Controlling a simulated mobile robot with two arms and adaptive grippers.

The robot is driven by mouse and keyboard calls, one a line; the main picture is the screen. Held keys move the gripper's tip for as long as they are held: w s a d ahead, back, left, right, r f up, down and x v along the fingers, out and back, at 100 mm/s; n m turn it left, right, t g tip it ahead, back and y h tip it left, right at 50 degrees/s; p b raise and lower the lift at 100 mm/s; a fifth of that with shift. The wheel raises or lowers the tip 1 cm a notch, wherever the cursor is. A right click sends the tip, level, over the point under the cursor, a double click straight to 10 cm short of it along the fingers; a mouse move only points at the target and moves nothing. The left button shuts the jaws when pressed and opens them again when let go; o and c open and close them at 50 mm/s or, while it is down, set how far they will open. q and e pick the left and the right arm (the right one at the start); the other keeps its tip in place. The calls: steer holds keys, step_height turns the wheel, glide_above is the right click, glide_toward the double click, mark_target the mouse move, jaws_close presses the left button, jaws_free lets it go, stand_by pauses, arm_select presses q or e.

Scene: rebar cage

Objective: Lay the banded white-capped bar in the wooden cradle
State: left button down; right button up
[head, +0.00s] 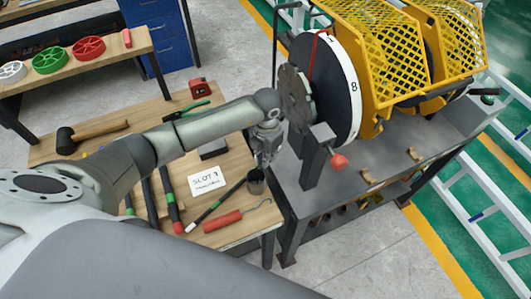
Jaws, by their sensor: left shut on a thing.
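Small notched wooden blocks, perhaps the wooden cradle (371,177), sit on the grey metal table at right. My right gripper is not in view.
The wooden bench (235,231) also holds a SLOT card (208,181), a red-handled hook (230,220), several banded bars and a mallet (90,133). A numbered disc (341,85) and yellow mesh guard (386,50) stand over the metal table. A red knob (338,162) juts out near my gripper.

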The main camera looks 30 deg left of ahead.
arm_select(q)
steer(key=c, duration=1.9)
jaws_free()
steer(key=shift+f, duration=0.1)
steer(key=shift+c, duration=0.2)
steer(key=o, duration=0.4)
